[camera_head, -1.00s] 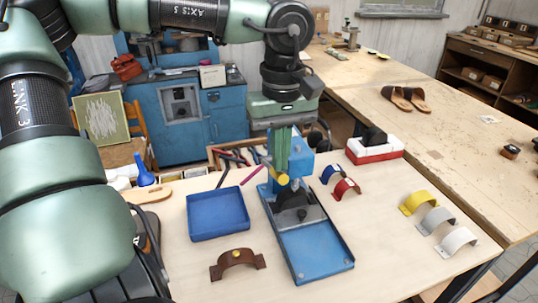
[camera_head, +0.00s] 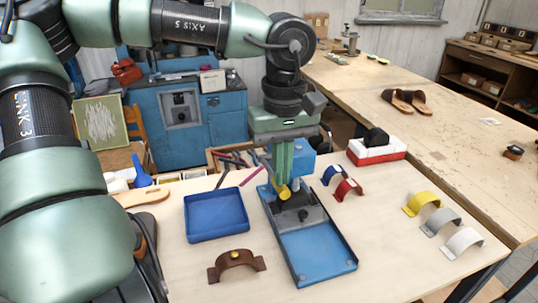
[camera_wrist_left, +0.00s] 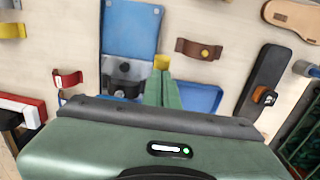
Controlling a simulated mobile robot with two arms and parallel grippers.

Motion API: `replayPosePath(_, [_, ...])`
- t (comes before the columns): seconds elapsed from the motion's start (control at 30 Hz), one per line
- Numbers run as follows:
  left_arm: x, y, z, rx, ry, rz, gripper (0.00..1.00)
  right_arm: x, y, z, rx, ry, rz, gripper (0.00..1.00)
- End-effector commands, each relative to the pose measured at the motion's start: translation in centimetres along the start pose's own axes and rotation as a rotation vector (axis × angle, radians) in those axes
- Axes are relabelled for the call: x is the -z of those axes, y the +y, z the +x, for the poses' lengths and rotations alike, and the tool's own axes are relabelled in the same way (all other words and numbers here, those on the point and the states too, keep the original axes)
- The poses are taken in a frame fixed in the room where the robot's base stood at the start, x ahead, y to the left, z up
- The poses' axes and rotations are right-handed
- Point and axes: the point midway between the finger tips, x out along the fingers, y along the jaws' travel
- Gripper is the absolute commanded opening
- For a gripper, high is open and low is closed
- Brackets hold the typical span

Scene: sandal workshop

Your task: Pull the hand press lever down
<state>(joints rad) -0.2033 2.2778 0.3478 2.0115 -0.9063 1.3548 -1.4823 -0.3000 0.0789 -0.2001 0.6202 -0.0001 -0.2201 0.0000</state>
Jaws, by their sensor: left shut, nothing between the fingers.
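The blue hand press (camera_head: 313,255) stands on the light table, its flat bed toward me and its blue column (camera_head: 301,160) behind. The yellow lever knob (camera_head: 284,192) is low in front of the column, above the dark block on the bed. My left gripper (camera_head: 283,182) points down with its green fingers shut and empty, tips at the knob. In the left wrist view the fingertips (camera_wrist_left: 163,75) meet the yellow knob (camera_wrist_left: 161,62) beside the press bed (camera_wrist_left: 130,30). Most of the lever arm is hidden behind the fingers.
A blue tray (camera_head: 216,232) and a brown strap (camera_head: 237,262) lie left of the press. Blue (camera_head: 331,173) and red straps (camera_head: 346,188) lie close on its right. Yellow, grey and white straps (camera_head: 463,241) sit farther right. A red-and-white block (camera_head: 377,153) stands behind.

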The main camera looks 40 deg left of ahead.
Motion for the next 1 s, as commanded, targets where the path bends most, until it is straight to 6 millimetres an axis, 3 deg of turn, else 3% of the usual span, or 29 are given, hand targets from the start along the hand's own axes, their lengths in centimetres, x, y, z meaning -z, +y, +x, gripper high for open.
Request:
replayPosePath(0.07, [-0.1, 0.0, 0.9, 0.001, 0.000, 0.000, 0.00, -0.1, -0.1, 0.7, 0.000, 0.000, 0.000, 0.00])
replayPosePath(0.43, [-0.1, 0.0, 1.0, 0.002, -0.001, -0.001, 0.00, -0.1, 0.0, 0.8, 0.000, 0.000, 0.001, 0.00])
replayPosePath(0.7, [0.0, -0.1, 3.0, 0.002, -0.001, -0.001, 0.00, -0.2, -0.1, 2.4, 0.000, 0.000, 0.001, 0.00])
replayPosePath(1.0, [0.1, 0.0, 2.0, 0.001, 0.000, -0.001, 0.00, -0.2, 0.0, 1.6, 0.000, 0.000, 0.000, 0.00])
